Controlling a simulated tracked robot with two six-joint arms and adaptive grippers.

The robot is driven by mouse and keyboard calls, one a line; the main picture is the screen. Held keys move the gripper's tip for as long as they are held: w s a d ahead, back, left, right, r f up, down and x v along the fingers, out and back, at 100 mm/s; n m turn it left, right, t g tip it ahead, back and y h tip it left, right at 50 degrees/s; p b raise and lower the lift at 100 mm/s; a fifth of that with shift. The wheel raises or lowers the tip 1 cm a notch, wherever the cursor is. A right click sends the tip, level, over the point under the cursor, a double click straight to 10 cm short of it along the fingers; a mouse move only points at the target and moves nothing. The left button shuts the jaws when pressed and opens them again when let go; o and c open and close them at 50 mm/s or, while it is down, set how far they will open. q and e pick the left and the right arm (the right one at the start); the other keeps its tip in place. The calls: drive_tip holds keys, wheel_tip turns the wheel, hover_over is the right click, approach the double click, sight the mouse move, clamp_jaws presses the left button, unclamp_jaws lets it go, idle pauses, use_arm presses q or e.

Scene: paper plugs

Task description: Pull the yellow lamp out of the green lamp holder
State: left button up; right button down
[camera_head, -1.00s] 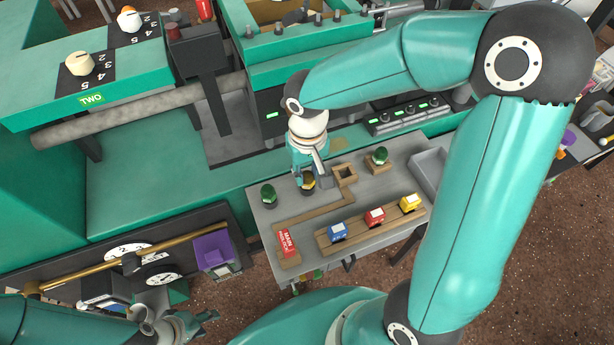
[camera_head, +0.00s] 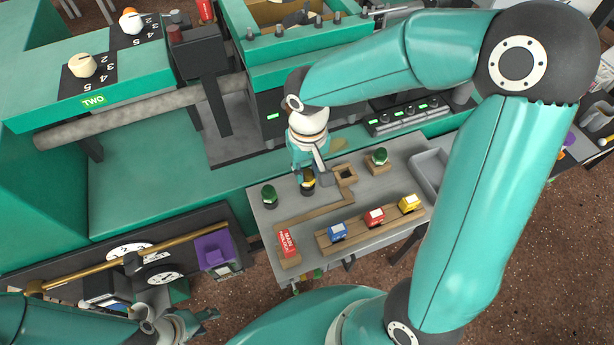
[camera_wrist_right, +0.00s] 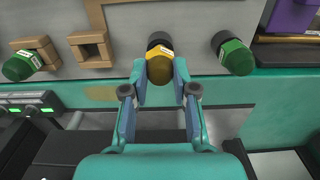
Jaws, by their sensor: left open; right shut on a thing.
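The yellow lamp (camera_wrist_right: 158,68) is between the two fingers of my right gripper (camera_wrist_right: 160,92) in the right wrist view, which is shut on it. A black round holder (camera_wrist_right: 158,39) shows just behind the lamp; I cannot tell how deep the lamp sits in it. In the head view my right gripper (camera_head: 307,178) points down at the grey bench, and its fingers partly hide the yellow lamp (camera_head: 309,182). My left gripper (camera_head: 206,315) is open and empty at the lower left, away from the bench.
One green lamp (camera_head: 269,193) stands left of the yellow lamp and another green lamp (camera_head: 379,156) to its right. An empty square wooden socket (camera_head: 345,172) is close by. Blue, red and yellow blocks sit on a wooden rail (camera_head: 330,243). A grey tray (camera_head: 424,168) is at right.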

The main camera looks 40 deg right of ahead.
sight(307, 172)
drive_tip(key=shift+r, duration=0.25)
idle(0.3)
drive_tip(key=shift+r+p, duration=0.8)
drive_tip(key=shift+r, duration=0.05)
drive_tip(key=shift+r, duration=0.25)
drive_tip(key=shift+r+p, duration=1.15)
drive_tip(key=shift+r, duration=0.25)
